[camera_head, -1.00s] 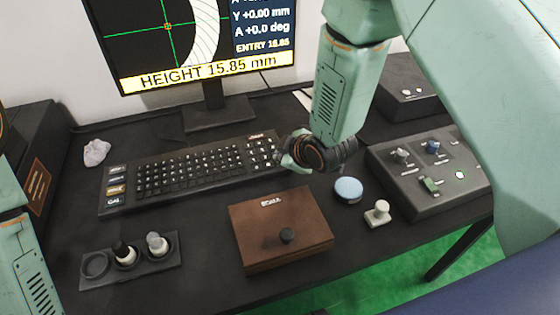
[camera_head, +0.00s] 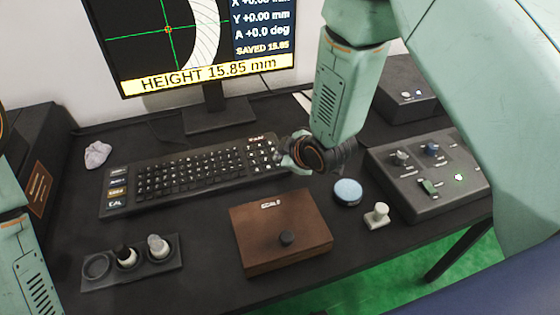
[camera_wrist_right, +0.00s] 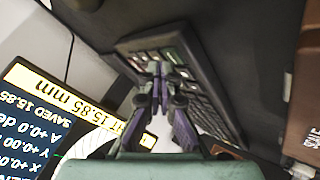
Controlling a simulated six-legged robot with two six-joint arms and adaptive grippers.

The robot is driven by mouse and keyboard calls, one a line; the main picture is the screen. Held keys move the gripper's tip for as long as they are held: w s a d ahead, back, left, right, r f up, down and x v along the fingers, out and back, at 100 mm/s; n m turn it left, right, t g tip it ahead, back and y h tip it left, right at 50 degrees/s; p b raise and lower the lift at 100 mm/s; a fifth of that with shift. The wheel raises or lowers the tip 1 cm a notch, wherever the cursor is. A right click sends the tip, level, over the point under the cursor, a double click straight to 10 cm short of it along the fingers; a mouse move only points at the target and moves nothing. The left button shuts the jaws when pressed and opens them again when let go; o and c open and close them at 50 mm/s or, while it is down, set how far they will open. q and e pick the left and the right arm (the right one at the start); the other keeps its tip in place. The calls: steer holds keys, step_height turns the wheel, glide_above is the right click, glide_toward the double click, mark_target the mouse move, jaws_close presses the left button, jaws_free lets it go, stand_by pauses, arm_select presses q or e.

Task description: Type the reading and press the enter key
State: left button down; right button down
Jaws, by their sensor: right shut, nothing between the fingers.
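The black keyboard (camera_head: 190,170) lies on the desk below the monitor (camera_head: 200,45). The screen reads "HEIGHT 15.85 mm" on a yellow bar, with "SAVED 15.85" above it. My right gripper (camera_head: 290,158) is at the keyboard's right end, over the number keys. In the right wrist view its fingers (camera_wrist_right: 160,75) are shut and empty, with the tips close to the keys of the keyboard (camera_wrist_right: 200,85). I cannot tell whether they touch a key. My left arm shows at the left edge of the head view; its gripper is out of sight.
A brown box (camera_head: 280,235) with a black knob stands in front of the keyboard. A blue disc (camera_head: 348,190), a white knob piece (camera_head: 377,215) and a grey control box (camera_head: 430,180) are to the right. A holder (camera_head: 95,283) with two small pieces is at front left.

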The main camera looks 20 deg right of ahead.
steer(key=shift+r, duration=0.35)
step_height(320, 180, up, 5)
steer(key=p, duration=0.4)
steer(key=shift+p, duration=0.4)
stand_by(0.5)
